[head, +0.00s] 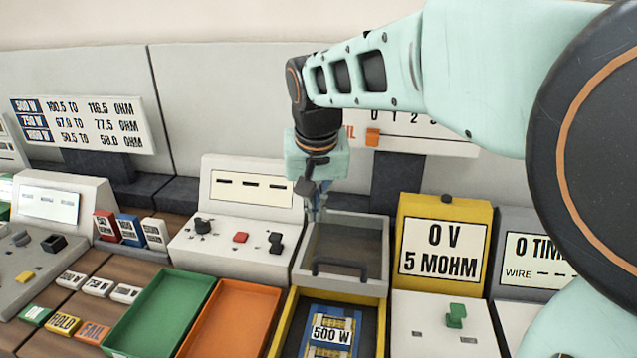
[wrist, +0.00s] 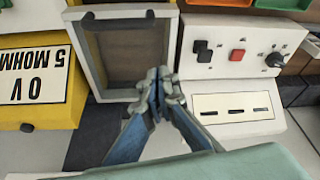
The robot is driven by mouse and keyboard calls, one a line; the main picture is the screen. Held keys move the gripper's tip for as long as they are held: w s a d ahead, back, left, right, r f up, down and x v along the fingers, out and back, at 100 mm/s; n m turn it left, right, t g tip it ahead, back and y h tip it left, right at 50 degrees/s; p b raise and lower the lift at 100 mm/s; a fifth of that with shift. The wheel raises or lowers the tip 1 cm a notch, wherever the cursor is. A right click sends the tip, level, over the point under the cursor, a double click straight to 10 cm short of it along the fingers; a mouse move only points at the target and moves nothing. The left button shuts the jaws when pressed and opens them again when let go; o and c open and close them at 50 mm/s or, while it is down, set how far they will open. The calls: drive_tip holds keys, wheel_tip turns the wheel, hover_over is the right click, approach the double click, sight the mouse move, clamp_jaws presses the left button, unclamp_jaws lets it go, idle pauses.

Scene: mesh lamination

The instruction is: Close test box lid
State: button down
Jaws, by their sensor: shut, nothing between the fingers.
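The test box lid (head: 378,278) is a pale grey frame with a dark see-through panel and a dark bar handle (head: 340,268). It stands open, tilted up behind the yellow test box (head: 381,335). A blue element marked 500 W (head: 330,335) lies in the box. My gripper (head: 316,214) is shut and empty at the lid's upper left edge. In the wrist view the gripper's fingertips (wrist: 158,84) overlap a corner of the lid (wrist: 173,45). I cannot tell whether they touch it.
A white control panel (head: 190,245) stands left of the lid, and a yellow 0 V 5 MOHM display (head: 443,250) stands close on its right. Green (head: 160,305) and orange (head: 232,315) trays lie left of the box. A grey wall panel (head: 225,100) rises behind.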

hover_over(314, 256)
wheel_tip(314, 256, down, 9)
drive_tip(key=shift+r+b, duration=0.15)
drive_tip(key=shift+b, duration=0.25)
drive_tip(key=s, duration=0.3)
drive_tip(key=shift+s+d+r, duration=0.15)
drive_tip(key=shift+r, duration=0.1)
drive_tip(key=shift+s+f, duration=0.15)
drive_tip(key=shift+s, duration=0.2)
